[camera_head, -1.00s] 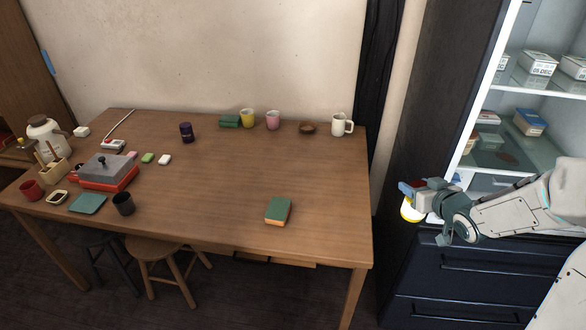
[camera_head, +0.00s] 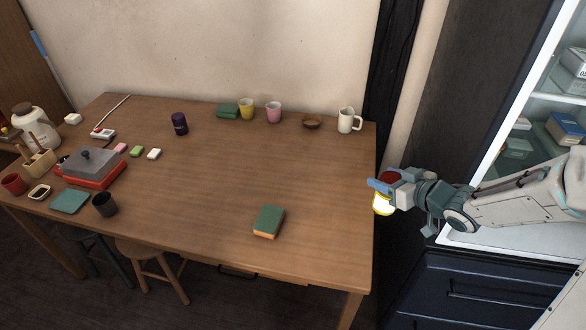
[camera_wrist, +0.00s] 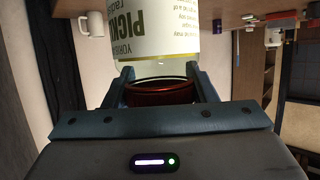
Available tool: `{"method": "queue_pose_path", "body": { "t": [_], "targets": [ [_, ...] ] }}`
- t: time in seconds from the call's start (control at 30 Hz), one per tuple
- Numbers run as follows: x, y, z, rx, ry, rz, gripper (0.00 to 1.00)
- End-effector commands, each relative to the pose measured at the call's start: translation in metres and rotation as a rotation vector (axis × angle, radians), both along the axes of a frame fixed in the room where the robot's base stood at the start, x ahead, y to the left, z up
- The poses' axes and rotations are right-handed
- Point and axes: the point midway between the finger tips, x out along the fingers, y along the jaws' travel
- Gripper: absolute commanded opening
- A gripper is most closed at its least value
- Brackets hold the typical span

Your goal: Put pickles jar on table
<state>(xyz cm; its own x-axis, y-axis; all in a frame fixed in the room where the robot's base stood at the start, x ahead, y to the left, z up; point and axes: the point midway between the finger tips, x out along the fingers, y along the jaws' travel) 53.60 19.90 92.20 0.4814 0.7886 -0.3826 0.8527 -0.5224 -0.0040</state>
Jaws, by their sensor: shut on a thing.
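The pickles jar (camera_wrist: 155,35) fills the upper middle of the wrist view, with a white label reading "PICK" and a dark red lid between my fingers. In the head view the jar (camera_head: 383,205) shows as a white and yellow body below my gripper (camera_head: 385,188), with a bit of red lid by the fingers. My gripper is shut on the jar near its lid and holds it at the right edge of the wooden table (camera_head: 320,210). In the wrist view my gripper (camera_wrist: 160,85) has a finger on each side of the jar. I cannot tell whether the jar is over the tabletop.
A green and orange block (camera_head: 269,221) lies on the table's right half. A white mug (camera_head: 348,120), a brown bowl (camera_head: 311,123) and cups stand along the back. The right front of the table is mostly clear. The open fridge (camera_head: 510,190) stands at right.

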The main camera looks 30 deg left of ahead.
Motion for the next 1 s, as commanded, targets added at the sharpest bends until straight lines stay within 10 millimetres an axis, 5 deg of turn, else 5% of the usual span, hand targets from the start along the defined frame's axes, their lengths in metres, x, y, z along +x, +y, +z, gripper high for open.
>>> {"method": "queue_pose_path", "body": {
  "t": [0.5,0.77,1.0],
  "targets": [
    [-0.041,0.090,-0.061,0.002,0.001,0.006,0.15],
    [-0.047,0.105,-0.070,0.001,0.000,0.001,0.15],
    [-0.048,0.105,-0.101,0.001,0.004,0.002,0.15]
  ]
}}
